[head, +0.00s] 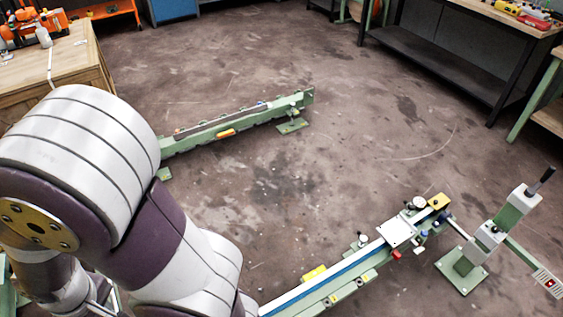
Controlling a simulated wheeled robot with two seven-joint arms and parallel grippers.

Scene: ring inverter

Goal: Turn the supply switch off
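No part in view is clearly labelled as the supply switch. A small pale box with a red spot (548,283) sits at the end of a green arm at the right edge. Near it a green stand (461,270) carries a white-capped block with a black lever (541,180) that tilts up to the right. I cannot tell which of these is the switch or its position. My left arm fills the left and lower left of the head view; its gripper is not visible. My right arm and gripper are out of view.
A green rail bench with a blue strip (345,276) and a white plate (397,232) runs along the lower middle. Another green rail (225,125) stands behind it. A wooden crate (60,65) is at upper left, a workbench (510,15) at upper right. The floor between is clear.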

